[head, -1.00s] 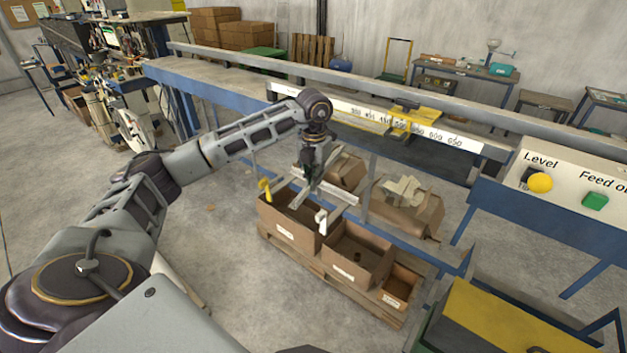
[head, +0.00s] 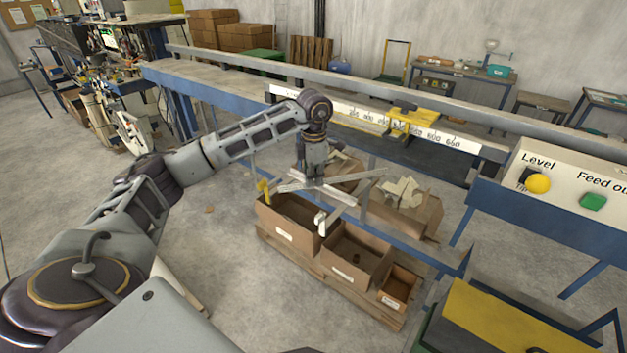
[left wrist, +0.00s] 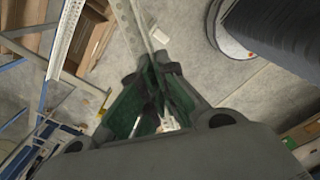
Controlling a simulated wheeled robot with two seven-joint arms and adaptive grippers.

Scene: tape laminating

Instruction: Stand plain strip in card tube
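My left gripper (head: 316,182) hangs above the cardboard boxes in the head view, pointing down. It is shut on a long, thin, pale grey strip (head: 368,175), which lies roughly level and sticks out on both sides. In the left wrist view the fingers (left wrist: 155,72) meet on the strip (left wrist: 130,24), which runs up out of the picture. I cannot make out a card tube with certainty; the box insides are partly in shadow. My right gripper is not in view.
An open box (head: 283,236), a second one (head: 345,272) and a small box (head: 393,302) stand on a pallet. Blue frame rails (head: 415,246) and a carton of pale pieces (head: 425,222) are close on the right. Bare floor (head: 220,270) lies to the left.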

